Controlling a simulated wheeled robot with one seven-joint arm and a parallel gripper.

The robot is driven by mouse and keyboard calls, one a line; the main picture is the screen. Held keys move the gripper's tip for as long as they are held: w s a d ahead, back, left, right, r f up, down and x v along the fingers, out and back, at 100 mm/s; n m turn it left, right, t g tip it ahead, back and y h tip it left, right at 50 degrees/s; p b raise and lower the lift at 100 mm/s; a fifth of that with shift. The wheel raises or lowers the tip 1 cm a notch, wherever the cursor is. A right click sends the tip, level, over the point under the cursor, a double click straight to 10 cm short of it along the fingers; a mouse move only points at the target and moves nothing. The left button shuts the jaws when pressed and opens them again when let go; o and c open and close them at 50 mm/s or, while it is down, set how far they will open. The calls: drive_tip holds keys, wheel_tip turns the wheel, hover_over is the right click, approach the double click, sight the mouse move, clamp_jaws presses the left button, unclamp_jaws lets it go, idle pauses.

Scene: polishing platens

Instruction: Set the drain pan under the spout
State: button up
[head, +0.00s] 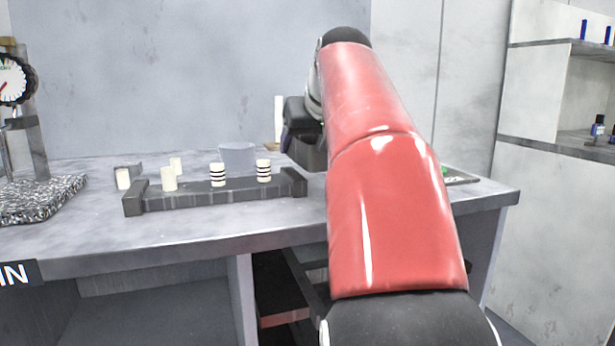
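I cannot make out a drain pan or a spout for certain. A shallow tray (462,179) with something green on it shows at the right end of the bench, partly behind my red arm. A translucent grey-blue container (237,155) stands behind the dark rack, near the wall. My gripper (303,150) is at the far end of my arm, over the bench to the right of that container. It is dark and mostly hidden by the arm, so its fingers and anything between them cannot be told.
A dark rack (205,199) lies along the bench (110,238), with striped white cylinders (217,175) and plain white ones (169,179) by it. A dial gauge (14,80) rises by a speckled slab (38,200) at left. Shelves (570,145) stand at right.

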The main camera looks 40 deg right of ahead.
sight(308, 179)
drive_tip(key=shift+f+b, duration=0.75)
drive_tip(key=shift+f, duration=1.25)
drive_tip(key=o, duration=1.1)
drive_tip(key=shift+f, duration=0.15)
drive_tip(key=shift+o, duration=0.2)
